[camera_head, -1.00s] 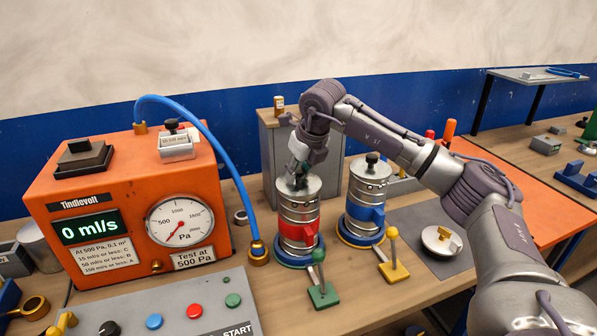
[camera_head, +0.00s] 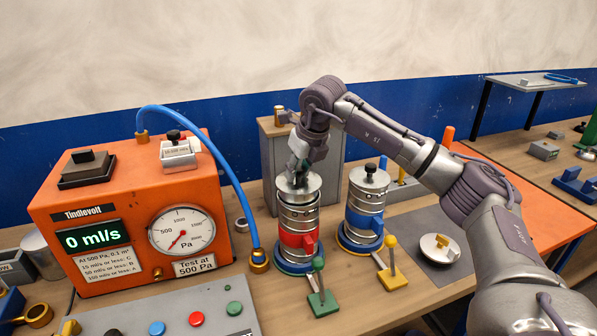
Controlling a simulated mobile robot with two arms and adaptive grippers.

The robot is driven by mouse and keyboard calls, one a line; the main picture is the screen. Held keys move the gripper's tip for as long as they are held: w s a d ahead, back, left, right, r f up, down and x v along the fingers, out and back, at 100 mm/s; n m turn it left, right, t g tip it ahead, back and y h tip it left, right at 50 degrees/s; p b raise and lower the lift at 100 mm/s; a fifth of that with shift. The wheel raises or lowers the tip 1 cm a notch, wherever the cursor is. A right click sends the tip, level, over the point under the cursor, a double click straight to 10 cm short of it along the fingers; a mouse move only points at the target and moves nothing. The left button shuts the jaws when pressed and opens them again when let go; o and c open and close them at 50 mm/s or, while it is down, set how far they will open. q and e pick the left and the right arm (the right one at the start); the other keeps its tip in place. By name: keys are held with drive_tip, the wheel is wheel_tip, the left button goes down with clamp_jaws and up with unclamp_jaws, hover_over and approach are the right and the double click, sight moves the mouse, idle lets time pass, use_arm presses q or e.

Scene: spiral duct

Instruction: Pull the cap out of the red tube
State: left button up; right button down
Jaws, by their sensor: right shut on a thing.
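The red tube (camera_head: 298,238) is a silver spiral duct with a red band, upright on a round blue base on the bench. Its cap (camera_head: 313,181) is a silver disc at the tube's top. My right gripper (camera_head: 299,180) points down from above and is shut on the cap's knob, which the fingers mostly hide. My left gripper is not in view.
A blue-banded tube (camera_head: 364,212) with a black-knobbed cap stands close at the right. Green (camera_head: 320,290) and yellow (camera_head: 391,265) levers stand in front. The orange tester (camera_head: 135,215) with its blue hose is at the left. A grey mat (camera_head: 425,225) holds a round disc.

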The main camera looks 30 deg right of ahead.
sight(299, 168)
drive_tip(key=shift+r+p, duration=1.1)
drive_tip(key=shift+r, duration=0.6)
drive_tip(key=shift+f, duration=0.1)
